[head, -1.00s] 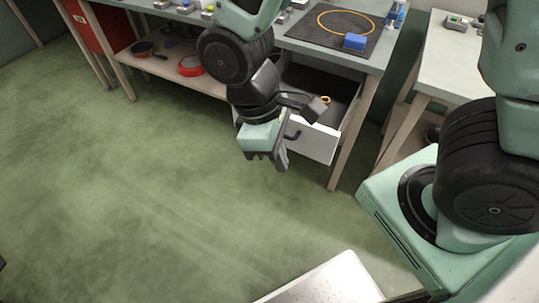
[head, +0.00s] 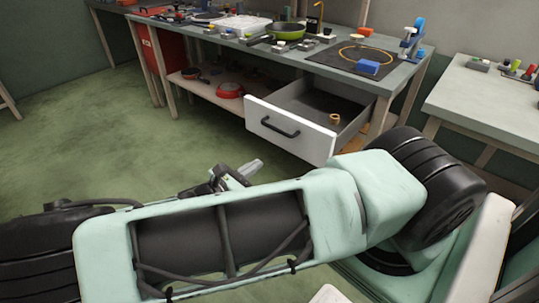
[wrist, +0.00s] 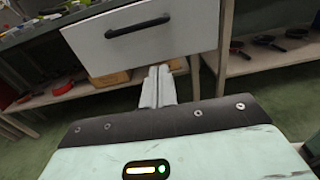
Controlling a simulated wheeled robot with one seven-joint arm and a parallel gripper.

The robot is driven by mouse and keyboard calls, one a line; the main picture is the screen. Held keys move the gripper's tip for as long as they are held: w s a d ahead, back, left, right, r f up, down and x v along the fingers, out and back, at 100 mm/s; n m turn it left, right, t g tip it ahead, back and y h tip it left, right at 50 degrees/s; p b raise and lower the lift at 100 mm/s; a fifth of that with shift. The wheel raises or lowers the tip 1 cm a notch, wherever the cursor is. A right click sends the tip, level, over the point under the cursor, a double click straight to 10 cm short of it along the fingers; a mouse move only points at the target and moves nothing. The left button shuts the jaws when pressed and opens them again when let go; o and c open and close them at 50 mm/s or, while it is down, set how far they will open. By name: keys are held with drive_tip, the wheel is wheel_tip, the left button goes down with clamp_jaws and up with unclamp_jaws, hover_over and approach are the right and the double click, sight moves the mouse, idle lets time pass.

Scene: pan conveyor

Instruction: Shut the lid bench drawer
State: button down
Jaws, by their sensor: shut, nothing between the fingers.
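The lid bench drawer has a white front (head: 292,132) with a dark bar handle (head: 279,127). It stands pulled out from under the bench top, and its grey inside shows. In the wrist view the drawer front (wrist: 185,40) and handle (wrist: 138,27) fill the upper middle. My gripper (head: 252,167) is below and left of the drawer front in the head view, partly hidden by my arm. In the wrist view its fingertips (wrist: 158,72) are together and empty, pointing toward the lower edge of the front. I cannot tell whether they touch it.
A small tan ring (head: 335,118) lies in the drawer. The bench top holds a green pan (head: 288,31), a dark mat with an orange ring, and a blue block (head: 367,67). Red pans (head: 230,90) sit on the lower shelf. A side table (head: 485,95) stands right. Open floor lies left.

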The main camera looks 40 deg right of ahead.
approach(284, 142)
drive_tip(key=shift+t, duration=0.3)
drive_tip(key=d, duration=0.2)
drive_tip(key=s+d+r, duration=0.1)
drive_tip(key=d, duration=0.1)
drive_tip(key=d+r, duration=0.1)
drive_tip(key=d, duration=0.2)
drive_tip(key=shift+s+r, duration=0.25)
drive_tip(key=shift+s, duration=0.1)
drive_tip(key=shift+d, duration=0.1)
